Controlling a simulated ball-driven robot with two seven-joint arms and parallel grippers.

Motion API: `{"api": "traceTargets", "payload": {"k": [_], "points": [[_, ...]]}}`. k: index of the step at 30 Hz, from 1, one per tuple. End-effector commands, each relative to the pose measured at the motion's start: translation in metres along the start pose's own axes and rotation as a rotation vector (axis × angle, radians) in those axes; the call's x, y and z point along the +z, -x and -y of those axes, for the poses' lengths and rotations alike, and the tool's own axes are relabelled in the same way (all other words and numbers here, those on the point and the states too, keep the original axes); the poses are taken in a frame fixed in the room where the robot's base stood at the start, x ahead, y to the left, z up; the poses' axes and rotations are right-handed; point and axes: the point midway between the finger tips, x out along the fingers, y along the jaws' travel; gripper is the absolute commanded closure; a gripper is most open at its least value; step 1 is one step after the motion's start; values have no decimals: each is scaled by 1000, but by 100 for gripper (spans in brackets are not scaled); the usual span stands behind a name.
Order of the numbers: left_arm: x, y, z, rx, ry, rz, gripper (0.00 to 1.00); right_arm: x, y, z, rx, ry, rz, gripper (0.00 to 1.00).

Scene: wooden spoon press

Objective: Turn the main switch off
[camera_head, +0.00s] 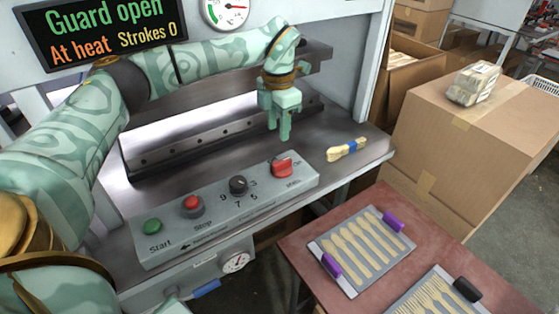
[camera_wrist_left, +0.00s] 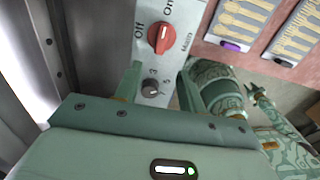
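The main switch (camera_head: 283,166) is a red rotary knob at the right end of the grey control panel (camera_head: 215,222). In the left wrist view the red knob (camera_wrist_left: 161,37) has "Off" and "On" printed around it and "Main" beside it. Its pale mark appears to point toward "On". My left gripper (camera_head: 279,128) is above and behind the panel's right end, fingers down, apart from the switch. In the left wrist view its fingers (camera_wrist_left: 156,80) are spread with nothing between them.
The panel also carries a green start button (camera_head: 152,226), a red stop button (camera_head: 192,204) and a black dial (camera_head: 238,185). Wooden cutlery (camera_head: 346,149) lies on the press table to the right.

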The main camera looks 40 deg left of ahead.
Motion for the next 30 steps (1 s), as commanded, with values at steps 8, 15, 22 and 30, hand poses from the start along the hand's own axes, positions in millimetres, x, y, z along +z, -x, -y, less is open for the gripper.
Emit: {"api": "traceTargets", "payload": {"k": [8,15,22,30], "points": [[0,-75,1,-3,-2,-4,60,7,-22,4,-7,0,15,64],[0,-105,1,-1,-1,0,60,9,-29,4,-9,0,20,64],[1,-109,1,-1,-1,2,60,9,-29,4,-9,0,20,64],[1,-108,1,-1,-2,2,99,9,-29,4,-7,1,20,64]]}}
